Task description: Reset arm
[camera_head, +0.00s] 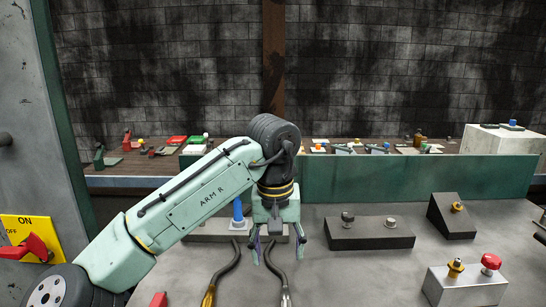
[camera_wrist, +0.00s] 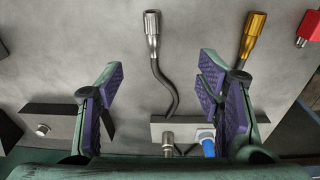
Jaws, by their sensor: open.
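My arm reaches from the lower left, and my gripper (camera_head: 276,250) hangs fingers down over the grey worktop. It is open, with nothing between its purple-padded fingers. In the wrist view my gripper (camera_wrist: 162,85) shows its fingers spread wide on either side of a dark cable. That cable ends in a silver plug (camera_wrist: 152,30); a second cable has a gold plug (camera_wrist: 250,38). A grey block (camera_wrist: 185,128) with a silver fitting (camera_wrist: 168,142) and a blue fitting (camera_wrist: 207,144) lies below, apart from the fingers. My gripper partly hides this block in the head view.
A dark block with two knobs (camera_head: 370,236), a wedge block (camera_head: 452,216) and a light box with gold and red knobs (camera_head: 465,287) stand to the right. A yellow ON/OFF panel with a red lever (camera_head: 35,246) is at left. A green wall (camera_head: 400,180) stands behind.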

